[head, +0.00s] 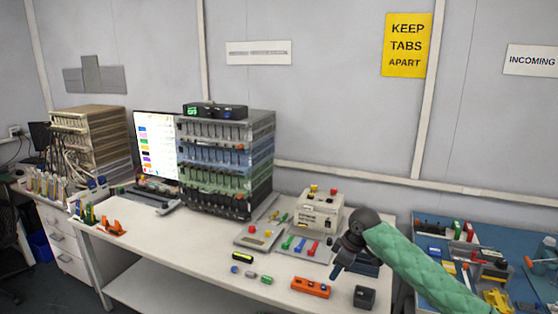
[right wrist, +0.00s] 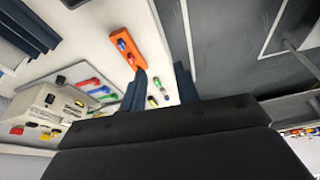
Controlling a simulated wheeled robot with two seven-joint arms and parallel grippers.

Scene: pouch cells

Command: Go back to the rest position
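My right gripper (head: 339,270) hangs above the right part of the white workbench (head: 190,255), at the end of my green-sleeved arm. In the right wrist view its two dark blue fingers (right wrist: 161,82) stand apart, with bench surface showing between them and nothing held. An orange block with coloured buttons (head: 311,287) lies on the bench near the gripper; it also shows beyond the fingers in the right wrist view (right wrist: 124,47). My left gripper is in neither view.
A cream instrument box (head: 319,213), a tray of coloured tools (head: 318,256) and a small dark box (head: 364,297) stand near the gripper. A tall cell rack (head: 228,160) and a monitor (head: 156,148) stand further left. A cluttered blue-topped bench (head: 425,268) is at right.

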